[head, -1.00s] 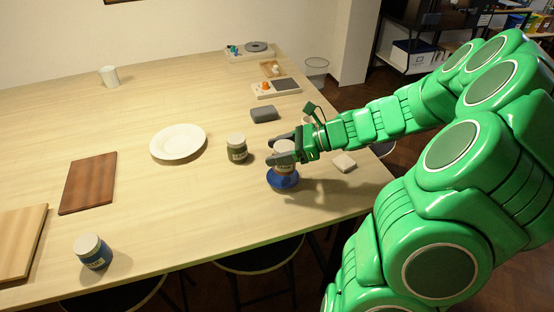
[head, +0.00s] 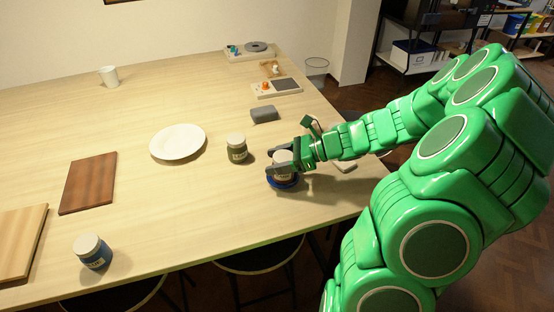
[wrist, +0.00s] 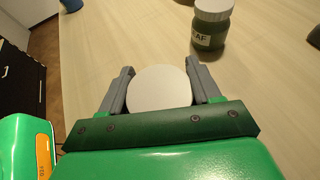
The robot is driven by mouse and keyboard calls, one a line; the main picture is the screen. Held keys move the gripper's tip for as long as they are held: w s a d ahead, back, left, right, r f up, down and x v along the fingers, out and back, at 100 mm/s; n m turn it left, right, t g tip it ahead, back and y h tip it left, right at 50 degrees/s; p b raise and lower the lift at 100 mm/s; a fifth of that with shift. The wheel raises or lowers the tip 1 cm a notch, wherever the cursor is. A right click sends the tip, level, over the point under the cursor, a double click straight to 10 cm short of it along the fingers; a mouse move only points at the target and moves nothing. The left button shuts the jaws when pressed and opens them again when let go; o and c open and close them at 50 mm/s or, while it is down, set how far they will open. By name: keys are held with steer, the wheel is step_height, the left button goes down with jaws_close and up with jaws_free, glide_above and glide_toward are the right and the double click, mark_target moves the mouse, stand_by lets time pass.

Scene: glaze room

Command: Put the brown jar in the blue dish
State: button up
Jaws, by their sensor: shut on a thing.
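The brown jar (head: 284,170) has a pale lid and a label. It stands low in the blue dish (head: 283,184), whose rim shows around its base. My gripper (head: 282,161) is shut on the jar near its top. In the wrist view the jar's white lid (wrist: 159,88) sits between the two grey fingers of my gripper (wrist: 160,85). The dish is hidden in the wrist view, and the jar's underside is hidden in the head view.
A green jar (head: 237,149) stands just left of my gripper. A white plate (head: 178,142) and a grey block (head: 264,115) lie farther back. A blue jar (head: 93,252) stands near the front edge at the left. A pale block (head: 345,165) lies below my forearm.

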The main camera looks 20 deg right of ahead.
steer(key=shift+f, duration=0.35)
steer(key=o, duration=1.3)
steer(key=shift+c, duration=0.2)
